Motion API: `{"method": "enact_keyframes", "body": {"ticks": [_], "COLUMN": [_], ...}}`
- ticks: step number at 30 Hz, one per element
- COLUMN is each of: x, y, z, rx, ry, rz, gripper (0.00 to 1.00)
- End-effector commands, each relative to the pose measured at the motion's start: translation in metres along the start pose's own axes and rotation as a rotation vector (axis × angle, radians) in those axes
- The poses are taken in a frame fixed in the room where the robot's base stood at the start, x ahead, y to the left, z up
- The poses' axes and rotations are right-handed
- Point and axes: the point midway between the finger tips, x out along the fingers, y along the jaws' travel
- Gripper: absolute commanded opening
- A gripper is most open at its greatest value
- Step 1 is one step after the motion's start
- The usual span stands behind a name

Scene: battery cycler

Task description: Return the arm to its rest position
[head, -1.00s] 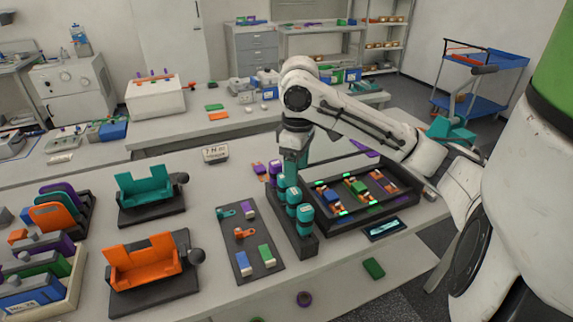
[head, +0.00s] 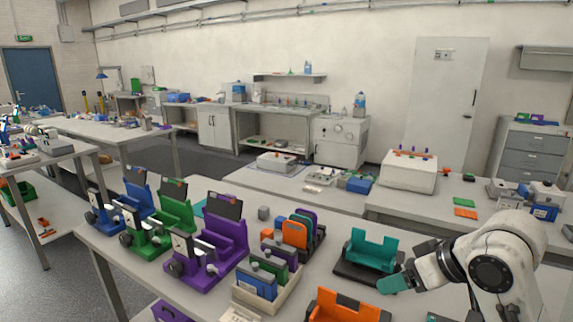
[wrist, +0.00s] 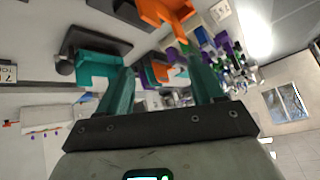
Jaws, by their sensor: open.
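My gripper (head: 393,284) has teal fingers and points left at the right of the head view. It appears beside the right front corner of the teal cradle (head: 372,246), and I cannot tell the exact gap. In the wrist view my gripper (wrist: 160,82) shows its two fingers spread apart with nothing held between them. My white arm comes in from the lower right of the head view.
An orange cradle (head: 345,308) is at the bottom edge. Left of it stand a bin (head: 268,302) of coloured cells, a rack of plates (head: 297,232), and purple (head: 212,255), green and blue fixtures. A back bench holds a white box (head: 408,175).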

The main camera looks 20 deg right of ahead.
Motion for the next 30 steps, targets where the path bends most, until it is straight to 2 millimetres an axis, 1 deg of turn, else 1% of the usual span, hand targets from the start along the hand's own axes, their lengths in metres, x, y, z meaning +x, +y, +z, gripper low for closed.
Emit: {"method": "enact_keyframes", "body": {"ticks": [1, 5, 8, 11, 12, 14, 15, 17, 18, 21, 24, 30], "x": [0.015, 0.043, 0.063, 0.082, 0.088, 0.096, 0.100, 0.104, 0.106, 0.107, 0.106, 0.097], "y": [-0.020, -0.052, -0.074, -0.091, -0.097, -0.103, -0.107, -0.110, -0.111, -0.111, -0.108, -0.097], "z": [0.001, 0.012, 0.033, 0.062, 0.077, 0.099, 0.114, 0.137, 0.152, 0.183, 0.209, 0.251], "rx": [0.012, 0.057, 0.094, 0.124, 0.134, 0.143, 0.146, 0.147, 0.144, 0.130, 0.110, 0.057], "ry": [0.025, 0.069, 0.074, 0.055, 0.042, 0.019, 0.000, -0.028, -0.048, -0.090, -0.130, -0.198], "rz": [-0.032, -0.065, -0.073, -0.063, -0.054, -0.036, -0.022, 0.005, 0.023, 0.068, 0.110, 0.193], "gripper": [0.67, 0.67, 0.67, 0.67, 0.67, 0.67, 0.67, 0.67, 0.67, 0.67, 0.67, 0.67]}}
